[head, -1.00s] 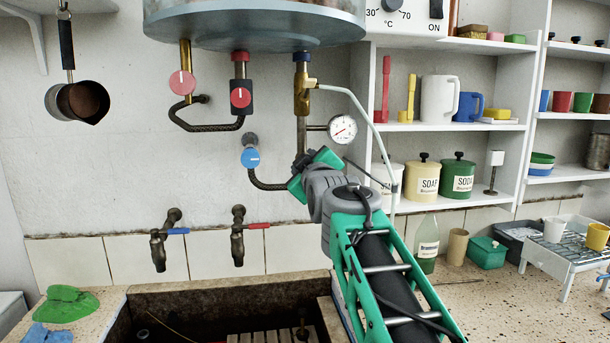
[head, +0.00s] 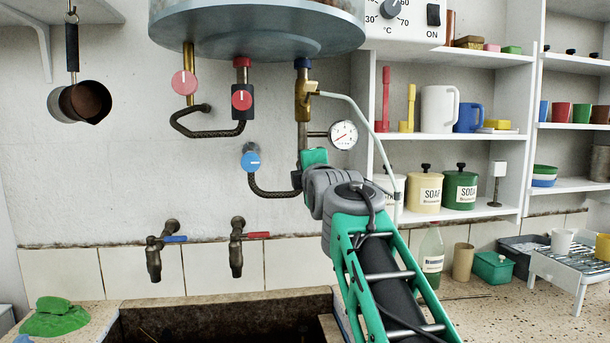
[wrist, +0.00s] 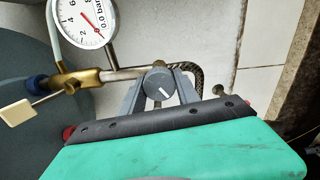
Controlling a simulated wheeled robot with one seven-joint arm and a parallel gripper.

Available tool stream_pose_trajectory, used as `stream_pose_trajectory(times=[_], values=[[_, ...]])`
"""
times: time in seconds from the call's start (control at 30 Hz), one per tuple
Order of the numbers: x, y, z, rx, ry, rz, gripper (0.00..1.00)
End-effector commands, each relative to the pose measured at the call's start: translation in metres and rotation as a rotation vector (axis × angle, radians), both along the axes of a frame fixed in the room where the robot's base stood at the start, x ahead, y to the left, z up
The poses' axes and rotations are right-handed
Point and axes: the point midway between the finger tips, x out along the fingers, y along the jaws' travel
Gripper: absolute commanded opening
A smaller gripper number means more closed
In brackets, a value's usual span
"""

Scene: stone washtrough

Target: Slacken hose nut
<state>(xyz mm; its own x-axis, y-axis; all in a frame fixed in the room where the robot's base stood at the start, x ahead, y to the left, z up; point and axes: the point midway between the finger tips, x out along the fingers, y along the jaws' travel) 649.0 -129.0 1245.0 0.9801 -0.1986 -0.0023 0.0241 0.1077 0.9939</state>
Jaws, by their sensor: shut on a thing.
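My gripper (wrist: 160,84) is in the wrist view with its two grey fingers closed on either side of a round grey piece with a white line, which I take as the hose nut (wrist: 159,90). It sits where the brass and steel pipe (wrist: 120,73) meets the dark braided hose (wrist: 190,72). In the head view the green gripper body (head: 315,158) is at the foot of the pipe below the brass valve (head: 304,100); the nut and fingertips are hidden there. The braided hose (head: 268,191) runs left to the blue-knobbed tap (head: 251,162).
The pressure gauge (head: 343,134) is close by on the right, and a thin pale tube (head: 355,108) hangs past my wrist. The boiler (head: 258,28) is above. Two wall taps (head: 236,245) are lower left over the stone trough (head: 215,305). Shelves (head: 455,133) stand to the right.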

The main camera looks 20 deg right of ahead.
Motion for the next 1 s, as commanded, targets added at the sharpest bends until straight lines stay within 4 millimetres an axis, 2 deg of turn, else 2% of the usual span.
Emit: stream_pose_trajectory(times=[0.33,0.9,0.93,1.0], values=[[-0.0016,-0.0014,0.0039,-0.160,0.023,-0.005,0.00],[-0.0021,-0.0014,0.0066,-0.192,0.026,-0.005,0.00],[-0.0022,-0.0013,0.0067,-0.192,0.025,-0.005,0.40],[-0.0020,-0.0009,0.0063,-0.192,0.026,-0.004,0.46]])
